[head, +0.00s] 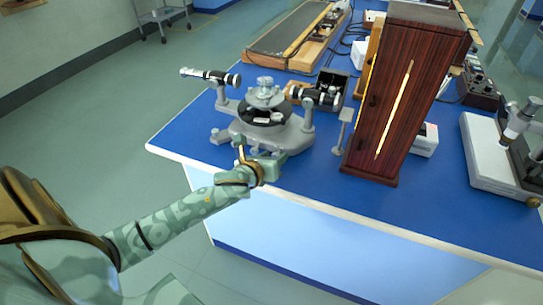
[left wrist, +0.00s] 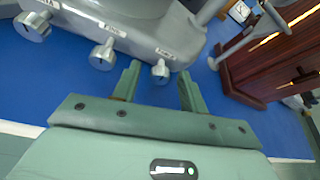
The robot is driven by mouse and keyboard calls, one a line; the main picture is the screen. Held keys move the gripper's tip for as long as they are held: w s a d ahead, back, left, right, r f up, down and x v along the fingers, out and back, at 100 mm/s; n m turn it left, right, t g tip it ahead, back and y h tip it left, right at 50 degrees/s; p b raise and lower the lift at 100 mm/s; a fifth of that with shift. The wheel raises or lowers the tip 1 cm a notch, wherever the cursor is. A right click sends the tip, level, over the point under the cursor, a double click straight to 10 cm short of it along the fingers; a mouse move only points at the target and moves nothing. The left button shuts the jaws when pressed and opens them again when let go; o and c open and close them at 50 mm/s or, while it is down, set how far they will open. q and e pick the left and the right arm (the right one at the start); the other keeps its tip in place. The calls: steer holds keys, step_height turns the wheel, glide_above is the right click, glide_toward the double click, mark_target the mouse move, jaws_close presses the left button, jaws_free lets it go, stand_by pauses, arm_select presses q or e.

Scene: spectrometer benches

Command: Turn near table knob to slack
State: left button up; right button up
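The grey spectrometer (head: 292,136) stands on the blue bench, with a telescope tube on its left and another tube on its right. In the left wrist view, three silvery knobs stick out from its base: a left knob (left wrist: 33,26), a middle knob (left wrist: 102,56) and a right knob (left wrist: 160,71). Each has a small white label, too small to read surely. My left gripper (left wrist: 157,88) is open at the front of the base. The right knob lies between its fingertips, with gaps on both sides. In the head view the left gripper (head: 266,167) hides these knobs.
A tall dark wooden case (head: 408,95) with a bright slit stands right of the spectrometer. The blue bench (head: 320,185) has free room in front of it. A grey-white instrument (head: 490,155) stands at the far right.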

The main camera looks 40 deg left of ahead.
arm_select(q)
steer(key=p+v, duration=0.5)
steer(key=v, duration=1.1)
steer(key=shift+s, duration=0.2)
arm_select(e)
steer(key=shift+t, duration=0.3)
steer(key=r, duration=0.1)
steer(key=w+r, duration=0.1)
steer(key=r, duration=0.3)
steer(key=shift+w+r, duration=0.1)
steer(key=shift+w, duration=0.25)
